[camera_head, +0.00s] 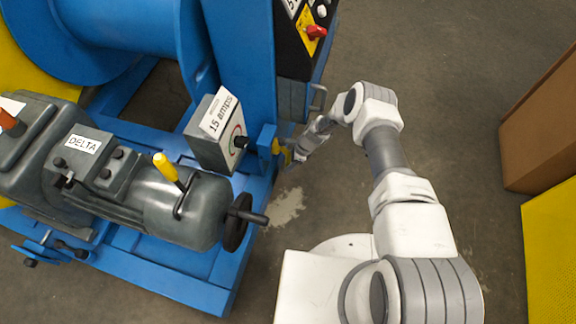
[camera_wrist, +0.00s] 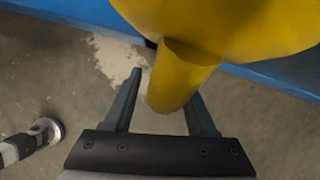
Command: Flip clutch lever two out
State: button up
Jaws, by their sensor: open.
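A yellow part with a short round stub (camera_wrist: 185,85) fills the upper middle of the wrist view. Its stub lies between the spread fingers of my gripper (camera_wrist: 166,84), and I cannot tell whether they touch it. In the head view this yellow part (camera_head: 278,147) is small, at the blue bracket, with my gripper (camera_head: 291,157) beside it and partly hidden. A yellow-handled lever (camera_head: 167,168) stands tilted on the grey drive housing. An orange-red handle (camera_head: 11,123) shows at the far left. No readable label tells which one is clutch lever two.
A gauge box (camera_head: 210,140) marked "15 amps" and a black handwheel (camera_head: 238,222) are left of my gripper. A panel (camera_head: 302,38) with a red knob rises behind. A brown box (camera_head: 545,130) and a yellow block (camera_head: 552,245) stand at right. The floor between is clear.

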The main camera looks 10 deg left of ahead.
jog(key=shift+a+f, duration=0.15)
jog(key=shift+f, duration=0.15)
grip_shut()
dwell(1.3)
